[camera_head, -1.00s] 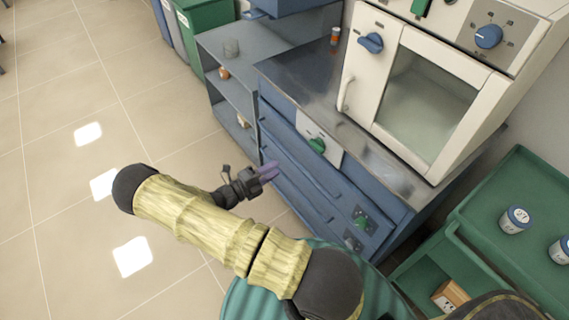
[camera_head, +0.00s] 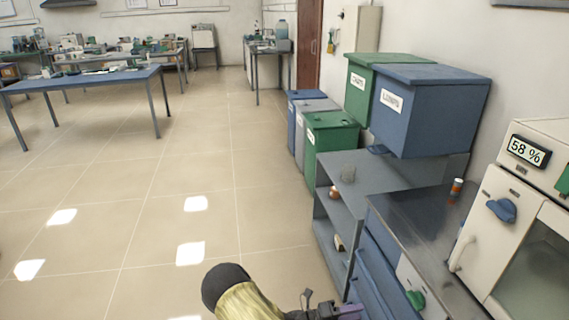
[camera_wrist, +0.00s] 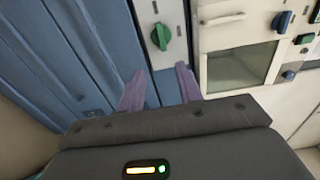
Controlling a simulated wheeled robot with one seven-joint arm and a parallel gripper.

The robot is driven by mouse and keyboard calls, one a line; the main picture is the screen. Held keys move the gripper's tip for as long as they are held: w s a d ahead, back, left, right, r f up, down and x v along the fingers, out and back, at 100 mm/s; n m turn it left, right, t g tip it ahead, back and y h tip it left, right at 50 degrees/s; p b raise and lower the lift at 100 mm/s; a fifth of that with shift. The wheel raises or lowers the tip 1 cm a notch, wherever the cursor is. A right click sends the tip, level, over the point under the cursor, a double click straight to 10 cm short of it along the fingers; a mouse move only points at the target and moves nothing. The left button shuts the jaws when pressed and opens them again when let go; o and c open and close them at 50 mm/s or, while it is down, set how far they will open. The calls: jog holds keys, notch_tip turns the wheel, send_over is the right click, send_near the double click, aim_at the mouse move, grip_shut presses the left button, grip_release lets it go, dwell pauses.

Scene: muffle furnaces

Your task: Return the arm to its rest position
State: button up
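My gripper (camera_wrist: 160,88) shows in the wrist view with its two purple fingers apart and nothing between them. It points toward the blue cabinet front (camera_wrist: 95,50) and a green knob (camera_wrist: 160,36) on a pale panel. In the head view my gripper (camera_head: 347,311) is at the bottom edge, partly cut off, left of the blue cabinet. My yellow, bark-like arm link with its dark joint (camera_head: 226,286) is beside it, over the floor; the rest of the arm is out of view.
The white furnace (camera_head: 500,230), reading 58 %, stands on a metal-topped blue cabinet (camera_head: 425,215) at right. A grey shelf unit (camera_head: 385,180) and several bins, including a green bin (camera_head: 330,140), stand beyond. The tiled floor (camera_head: 130,210) at left is clear up to a blue table (camera_head: 90,80).

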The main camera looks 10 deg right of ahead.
jog(key=s+a+r+m+g+y, duration=0.2)
jog(key=s+a+r+m+y, duration=0.35)
jog(key=m, duration=0.65)
jog(key=s+a+r+m+g+y, duration=0.2)
jog(key=s+r+m+y, duration=0.3)
jog(key=m+y, duration=0.6)
jog(key=a+r+m+t+p, duration=0.1)
jog(key=r+m+t+p, duration=0.1)
jog(key=r+m+p, duration=0.4)
jog(key=s+a+r+m+t+y+p, duration=0.1)
jog(key=r+m+p, duration=0.5)
jog(key=r, duration=1.1)
jog(key=shift+s+a+r+m+t, duration=0.15)
jog(key=shift+a+m+t, duration=0.5)
jog(key=shift+m+t, duration=0.4)
